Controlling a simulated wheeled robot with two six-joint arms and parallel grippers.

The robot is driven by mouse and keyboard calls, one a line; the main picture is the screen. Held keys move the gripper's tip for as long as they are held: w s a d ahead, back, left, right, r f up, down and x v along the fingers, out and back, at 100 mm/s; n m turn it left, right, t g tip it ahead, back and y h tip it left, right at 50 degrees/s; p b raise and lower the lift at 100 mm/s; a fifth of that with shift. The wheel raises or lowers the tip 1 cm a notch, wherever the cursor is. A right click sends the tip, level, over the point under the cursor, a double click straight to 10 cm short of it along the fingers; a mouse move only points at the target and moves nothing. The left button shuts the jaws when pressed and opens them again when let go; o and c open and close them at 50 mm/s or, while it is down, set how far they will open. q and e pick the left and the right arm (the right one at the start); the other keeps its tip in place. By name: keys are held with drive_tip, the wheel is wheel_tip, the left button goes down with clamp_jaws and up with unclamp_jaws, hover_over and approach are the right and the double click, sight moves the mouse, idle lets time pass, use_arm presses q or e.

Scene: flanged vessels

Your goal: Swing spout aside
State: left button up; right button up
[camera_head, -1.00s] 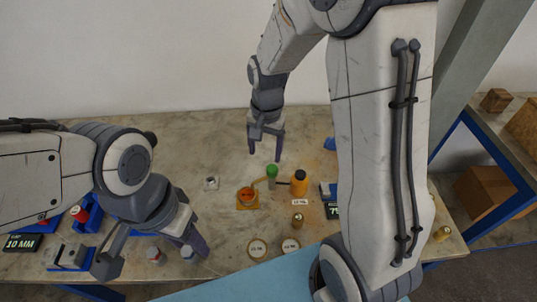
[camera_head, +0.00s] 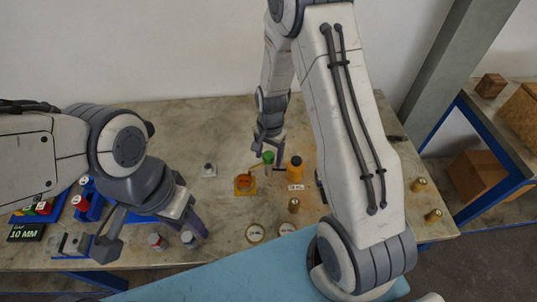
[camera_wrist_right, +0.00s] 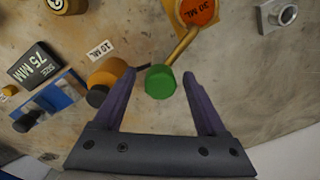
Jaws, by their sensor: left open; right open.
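A green-capped post (camera_head: 268,157) stands on the table; it also shows in the right wrist view (camera_wrist_right: 160,82). A thin brass spout (camera_wrist_right: 182,46) runs from it to above an orange vessel labelled 30 ML (camera_wrist_right: 197,12), which sits on a yellow base in the head view (camera_head: 244,184). My right gripper (camera_head: 268,150) is open at the green cap. In the right wrist view its fingers (camera_wrist_right: 158,76) lie to either side of the cap, with visible gaps. My left gripper (camera_head: 150,242) is open and empty over the front left of the table.
An amber vessel with a dark cap (camera_head: 294,171) stands right beside the green post, outside the right fingers (camera_wrist_right: 106,76). Two round labelled discs (camera_head: 255,233) and brass cylinders (camera_head: 294,205) lie in front. Blue fixtures (camera_head: 92,200) stand at the left. Bare table lies behind.

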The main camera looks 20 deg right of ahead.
clamp_jaws()
idle(1.4)
